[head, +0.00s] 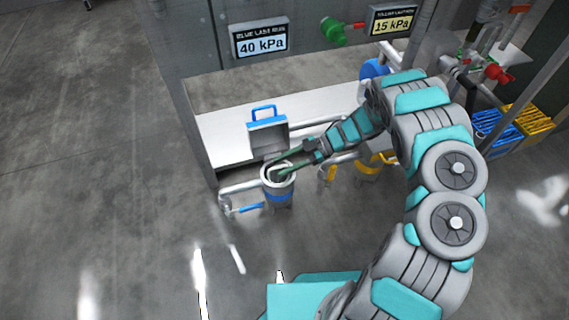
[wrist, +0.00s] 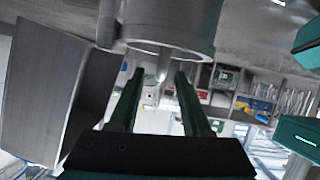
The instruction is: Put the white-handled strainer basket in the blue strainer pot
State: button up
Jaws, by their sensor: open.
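The blue strainer pot (head: 279,195) is a grey cylinder with a blue band, standing upright in front of the low bench in the head view. A pale curved piece shows at its mouth; I cannot tell whether it is the white-handled basket's handle. My gripper (head: 275,167) is at the pot's mouth with its two dark green fingers apart. In the wrist view, a grey cylinder with a round rim (wrist: 172,25) lies just beyond the fingertips. A thin grey rod shows between the open fingers (wrist: 160,73), and I see no clear grip on it. The basket's body is not clearly visible.
A grey box with a blue handle (head: 267,136) stands behind the pot. The bench (head: 221,130) carries a 40 kPa sign (head: 262,40) above it. Pipes and yellow fittings (head: 368,166) lie right of the pot. Blue (head: 497,131) and yellow crates stand far right. The left floor is clear.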

jog(key=v, duration=0.8)
jog(key=shift+s, duration=0.1)
